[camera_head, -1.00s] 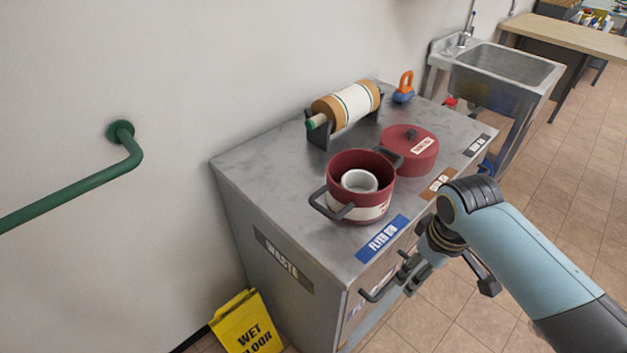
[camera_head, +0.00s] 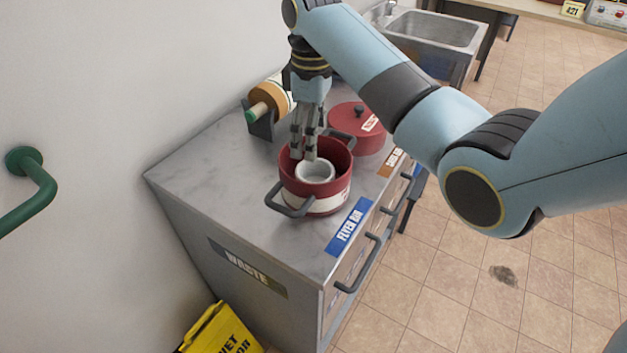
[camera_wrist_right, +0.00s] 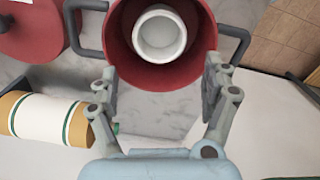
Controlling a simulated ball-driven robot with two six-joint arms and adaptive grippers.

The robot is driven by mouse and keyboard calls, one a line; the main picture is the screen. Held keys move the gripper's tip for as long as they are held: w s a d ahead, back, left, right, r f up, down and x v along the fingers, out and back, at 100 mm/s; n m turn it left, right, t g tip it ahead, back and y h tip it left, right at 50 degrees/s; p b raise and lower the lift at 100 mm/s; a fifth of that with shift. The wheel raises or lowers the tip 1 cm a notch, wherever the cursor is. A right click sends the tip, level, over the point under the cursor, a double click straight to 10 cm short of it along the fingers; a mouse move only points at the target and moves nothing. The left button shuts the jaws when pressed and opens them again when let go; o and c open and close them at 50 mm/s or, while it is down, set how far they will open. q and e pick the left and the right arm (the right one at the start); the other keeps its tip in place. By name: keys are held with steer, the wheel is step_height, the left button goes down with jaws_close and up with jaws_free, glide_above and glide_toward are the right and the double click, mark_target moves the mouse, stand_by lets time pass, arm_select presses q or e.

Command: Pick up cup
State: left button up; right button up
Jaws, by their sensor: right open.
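A white cup (camera_head: 316,173) sits inside an open red pot (camera_head: 340,190) on the grey marbled cabinet top. In the right wrist view the cup (camera_wrist_right: 160,36) shows from above, inside the pot (camera_wrist_right: 201,44). My right gripper (camera_head: 303,156) points down over the pot's back left rim, just behind the cup. In the right wrist view my right gripper (camera_wrist_right: 161,82) has its fingers spread apart with nothing between them, and the cup lies ahead of the fingertips. My left gripper is out of view.
A red lid (camera_head: 352,118) lies behind the pot. A roll on a stand (camera_head: 266,104) is at the back left. The pot's handles stick out at its front left and back right. A wall borders the left. A yellow wet floor sign (camera_head: 219,334) stands below.

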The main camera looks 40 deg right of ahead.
mark_target(313, 171)
step_height(313, 171, down, 10)
steer(key=shift+s+d+f, duration=0.1)
stand_by(0.4)
steer(key=shift+c, duration=0.3)
steer(key=c, duration=0.5)
